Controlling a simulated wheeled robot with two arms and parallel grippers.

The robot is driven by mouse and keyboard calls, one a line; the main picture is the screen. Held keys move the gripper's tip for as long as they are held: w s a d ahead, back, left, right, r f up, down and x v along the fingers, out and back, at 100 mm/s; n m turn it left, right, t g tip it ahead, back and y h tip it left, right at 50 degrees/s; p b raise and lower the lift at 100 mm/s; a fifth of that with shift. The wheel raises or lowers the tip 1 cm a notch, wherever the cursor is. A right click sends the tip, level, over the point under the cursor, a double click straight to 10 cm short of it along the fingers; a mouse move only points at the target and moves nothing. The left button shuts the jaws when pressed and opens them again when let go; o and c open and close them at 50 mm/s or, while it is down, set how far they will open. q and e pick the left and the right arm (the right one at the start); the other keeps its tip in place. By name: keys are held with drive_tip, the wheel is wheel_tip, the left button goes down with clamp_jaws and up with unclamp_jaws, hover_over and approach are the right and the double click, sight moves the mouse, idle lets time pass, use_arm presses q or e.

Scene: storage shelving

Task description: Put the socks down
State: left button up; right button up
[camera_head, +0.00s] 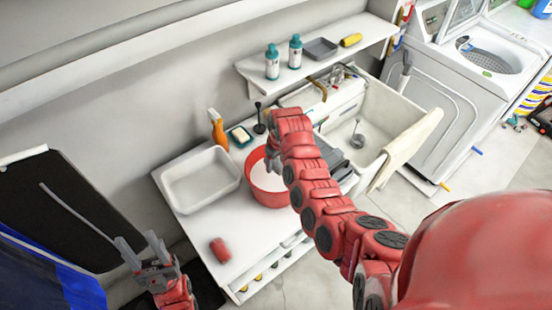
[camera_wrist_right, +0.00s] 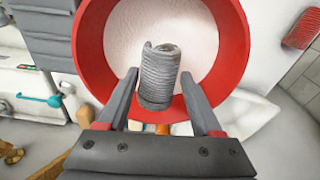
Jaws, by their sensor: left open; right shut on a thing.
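A grey ribbed rolled sock (camera_wrist_right: 159,72) is between the fingers of my right gripper (camera_wrist_right: 158,80) in the right wrist view. The gripper is shut on it and holds it over the red tub (camera_wrist_right: 88,50), which has a pale, whitish inside. In the head view, the red tub (camera_head: 268,197) stands on the white counter, and my right arm hides the held sock. A red ribbed roll (camera_head: 220,250), perhaps another sock, lies on the counter's front left; it also shows in the right wrist view (camera_wrist_right: 302,24). My left gripper (camera_head: 142,246) is open and empty, left of the counter.
A white basin (camera_head: 201,180) stands left of the tub. An orange spray bottle (camera_head: 217,128) and a soap dish (camera_head: 241,136) are behind. A sink (camera_head: 375,120) with a draped towel (camera_head: 405,150) is to the right. The counter's front (camera_head: 235,222) has free room.

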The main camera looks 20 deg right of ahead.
sight(276, 162)
drive_tip(key=shift+f, duration=0.35)
drive_tip(key=o, duration=1.4)
drive_tip(key=shift+r, duration=0.1)
wheel_tip(276, 162, up, 7)
drive_tip(key=shift+p, duration=1.15)
